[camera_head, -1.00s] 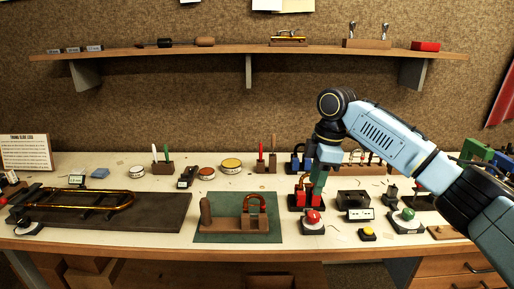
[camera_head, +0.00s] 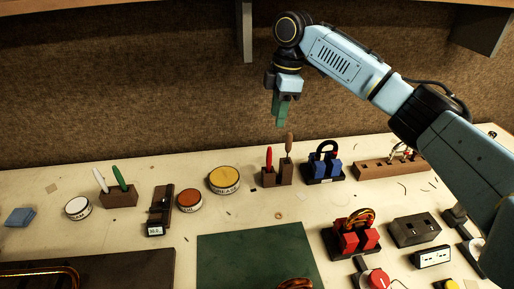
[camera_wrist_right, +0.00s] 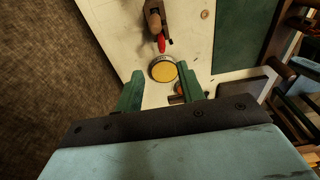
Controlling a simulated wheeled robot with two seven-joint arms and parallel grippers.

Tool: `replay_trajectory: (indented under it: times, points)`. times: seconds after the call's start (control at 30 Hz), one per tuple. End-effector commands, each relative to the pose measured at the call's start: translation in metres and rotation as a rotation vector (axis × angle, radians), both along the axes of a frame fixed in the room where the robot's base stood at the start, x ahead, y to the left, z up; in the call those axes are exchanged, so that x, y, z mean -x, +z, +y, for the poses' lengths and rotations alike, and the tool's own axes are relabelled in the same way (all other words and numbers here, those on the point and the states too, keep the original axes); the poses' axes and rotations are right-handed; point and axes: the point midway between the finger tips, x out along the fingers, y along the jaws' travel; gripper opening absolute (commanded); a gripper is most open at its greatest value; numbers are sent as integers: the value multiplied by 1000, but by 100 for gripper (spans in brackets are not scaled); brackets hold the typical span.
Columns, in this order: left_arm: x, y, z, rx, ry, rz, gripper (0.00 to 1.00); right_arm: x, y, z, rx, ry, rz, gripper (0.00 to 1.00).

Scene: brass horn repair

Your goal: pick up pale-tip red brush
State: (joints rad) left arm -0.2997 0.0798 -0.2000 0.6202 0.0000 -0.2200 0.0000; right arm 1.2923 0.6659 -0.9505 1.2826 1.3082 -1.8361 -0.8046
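A red-handled brush (camera_head: 268,158) stands upright in a small wooden holder (camera_head: 269,179), beside a taller brown-handled tool (camera_head: 289,146). I cannot make out a pale tip on the red one. In the right wrist view the red brush (camera_wrist_right: 161,44) lies beyond the fingertips, near the brown handle (camera_wrist_right: 153,18). My right gripper (camera_head: 280,117) hangs in the air above and behind the holder, apart from it. In the wrist view its two green fingers (camera_wrist_right: 160,88) are spread with nothing between them. My left gripper is not in view.
A yellow-topped tin (camera_head: 224,179) and a reddish tin (camera_head: 189,200) stand left of the holder. A blue clamp block (camera_head: 323,167) is close on its right. A second holder (camera_head: 120,198) has white and green handles. The green mat (camera_head: 255,255) lies in front.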

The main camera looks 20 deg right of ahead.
Motion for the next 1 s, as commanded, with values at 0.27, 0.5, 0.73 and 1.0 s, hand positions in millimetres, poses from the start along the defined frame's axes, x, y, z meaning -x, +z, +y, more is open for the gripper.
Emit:
replay_trajectory:
  times: [0.27,0.5,0.73,1.0]
  points:
    - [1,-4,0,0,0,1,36,0,-45,5,2,0,5,39]
    - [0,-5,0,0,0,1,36,-2,-67,8,0,0,2,39]
    - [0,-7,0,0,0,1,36,-4,-96,16,2,0,4,39]
    - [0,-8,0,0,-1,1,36,-5,-118,19,2,0,1,39]
